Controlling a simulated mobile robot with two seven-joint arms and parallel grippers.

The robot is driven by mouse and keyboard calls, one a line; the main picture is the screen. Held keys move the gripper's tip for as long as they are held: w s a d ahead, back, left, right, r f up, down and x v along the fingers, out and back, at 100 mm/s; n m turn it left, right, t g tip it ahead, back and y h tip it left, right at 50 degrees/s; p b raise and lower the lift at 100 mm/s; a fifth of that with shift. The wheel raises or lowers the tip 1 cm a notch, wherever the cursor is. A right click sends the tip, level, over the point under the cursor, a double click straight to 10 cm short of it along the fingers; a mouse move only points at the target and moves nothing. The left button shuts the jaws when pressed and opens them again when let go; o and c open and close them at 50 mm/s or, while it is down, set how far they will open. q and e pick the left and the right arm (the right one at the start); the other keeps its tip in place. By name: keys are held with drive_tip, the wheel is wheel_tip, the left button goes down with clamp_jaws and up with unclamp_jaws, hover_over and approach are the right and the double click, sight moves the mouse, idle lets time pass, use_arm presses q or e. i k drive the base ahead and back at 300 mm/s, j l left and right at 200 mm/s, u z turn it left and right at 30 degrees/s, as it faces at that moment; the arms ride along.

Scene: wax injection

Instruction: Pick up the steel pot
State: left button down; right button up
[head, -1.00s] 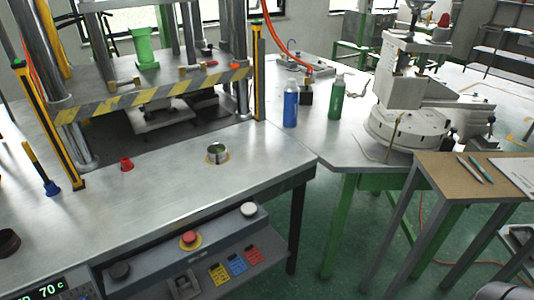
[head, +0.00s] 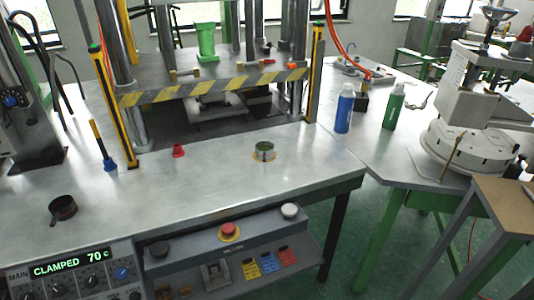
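A small, shiny steel pot (head: 264,151) stands upright on the steel bench top (head: 210,170), in front of the press. A yellow ring shows around its base. A dark, low round cup with a short handle (head: 63,208) sits on the bench at the left. Neither of my grippers is in the head view, and nothing touches the steel pot.
A striped barrier (head: 215,87) and yellow-black posts (head: 315,72) stand behind the pot. A small red piece (head: 178,151) lies left of it. A blue bottle (head: 344,110) and a green bottle (head: 394,108) stand to the right. The bench around the pot is clear.

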sight(265, 149)
drive_tip(key=i+l, duration=0.35)
drive_tip(key=l, duration=0.15)
drive_tip(key=i+l+u, duration=0.25)
drive_tip(key=l, duration=0.3)
drive_tip(key=i+l+u, duration=0.1)
drive_tip(key=l, duration=0.15)
